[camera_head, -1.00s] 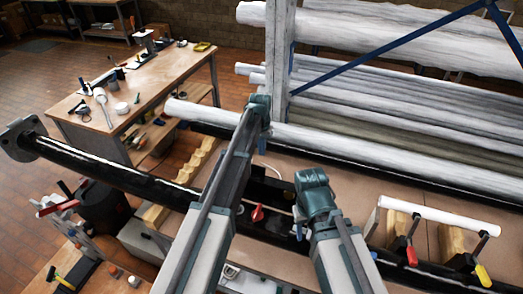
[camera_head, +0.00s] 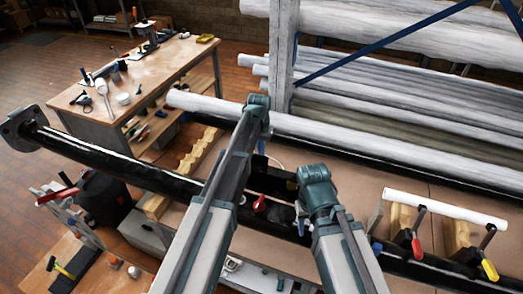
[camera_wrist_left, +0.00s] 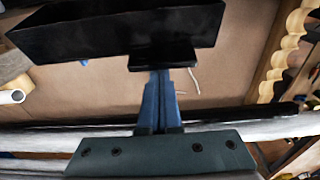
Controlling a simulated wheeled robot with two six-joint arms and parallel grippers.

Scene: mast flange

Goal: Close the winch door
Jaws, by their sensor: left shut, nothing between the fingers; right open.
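The black mast (camera_head: 110,157) runs from a flange at the left behind my arms. Near the middle it has a dark boxy section (camera_head: 270,181) with a red part (camera_head: 259,204) beside it. In the left wrist view, the black body (camera_wrist_left: 110,32) fills the top, and a flat black plate (camera_wrist_left: 165,56), perhaps the winch door, juts from it. My left gripper (camera_wrist_left: 160,75) is shut and empty, its blue tips at the plate's lower edge; contact is unclear. It shows partly in the head view (camera_head: 261,146). My right gripper (camera_head: 300,225) is open beside the mast, its fingers mostly hidden.
A rack with long wrapped spars (camera_head: 400,140) stands behind the mast. Clamps with red and yellow handles (camera_head: 416,245) and a white tube (camera_head: 445,209) are at the right. A workbench (camera_head: 160,75) with tools stands at the back left. A black bucket (camera_head: 103,197) is at the left.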

